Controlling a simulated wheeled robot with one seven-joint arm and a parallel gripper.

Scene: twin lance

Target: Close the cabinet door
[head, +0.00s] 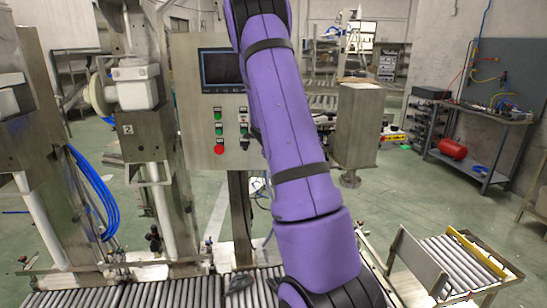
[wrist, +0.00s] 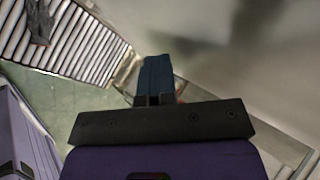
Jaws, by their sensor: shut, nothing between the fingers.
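A grey metal control cabinet (head: 192,110) stands left of my arm in the head view, with a dark screen and several coloured buttons on its front. My arm covers its right part. I cannot pick out a cabinet door with certainty. In the wrist view my gripper (wrist: 157,64) has its dark blue fingers together and empty. A large, blurred grey metal surface (wrist: 235,60) fills the upper right, close to the fingertips. I cannot tell whether this is the door or whether the fingers touch it. My gripper is not visible in the head view.
A roller conveyor (head: 170,294) runs along the bottom left, below metal machines. A grey metal box (head: 359,125) stands right of my arm. Another roller section (head: 455,265) lies at lower right. A workbench (head: 480,120) stands against the right wall. Green floor between them is clear.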

